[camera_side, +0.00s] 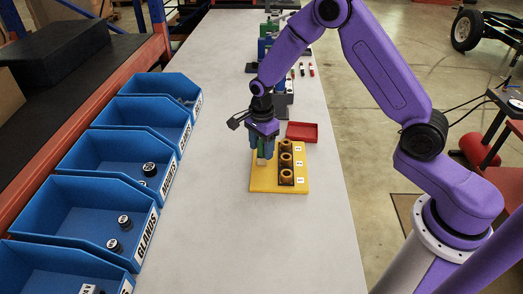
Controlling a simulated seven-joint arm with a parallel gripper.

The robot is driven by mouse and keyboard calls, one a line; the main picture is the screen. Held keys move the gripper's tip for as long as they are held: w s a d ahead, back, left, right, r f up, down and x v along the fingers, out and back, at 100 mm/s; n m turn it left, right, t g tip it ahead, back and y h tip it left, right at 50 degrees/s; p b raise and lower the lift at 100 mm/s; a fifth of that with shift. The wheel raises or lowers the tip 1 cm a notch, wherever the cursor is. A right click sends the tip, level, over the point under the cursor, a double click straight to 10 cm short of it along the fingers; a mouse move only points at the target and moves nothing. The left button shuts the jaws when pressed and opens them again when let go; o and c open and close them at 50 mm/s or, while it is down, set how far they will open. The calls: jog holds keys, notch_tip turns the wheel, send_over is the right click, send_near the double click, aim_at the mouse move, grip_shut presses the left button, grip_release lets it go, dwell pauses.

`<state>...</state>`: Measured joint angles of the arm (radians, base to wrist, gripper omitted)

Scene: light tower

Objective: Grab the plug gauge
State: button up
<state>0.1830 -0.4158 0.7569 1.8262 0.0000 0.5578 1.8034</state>
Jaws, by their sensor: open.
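My gripper (261,152) is open and points down over the left part of a yellow board (265,184). A small pale piece (261,162) shows at the fingertips; I cannot tell for sure whether it is the plug gauge or whether the fingers touch it. Several orange-brown rings in a dark holder (286,162) stand in a row on the right half of the board, with white labels beside them. The fingers hide part of the board behind them.
Blue bins (86,213) with small dark parts line the left of the table (205,200). A red tray (302,132) lies just behind the board. Markers (302,70) and other gear stand farther back. The table's front is clear.

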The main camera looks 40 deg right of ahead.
grip_shut()
jog(key=shift+r, duration=0.15)
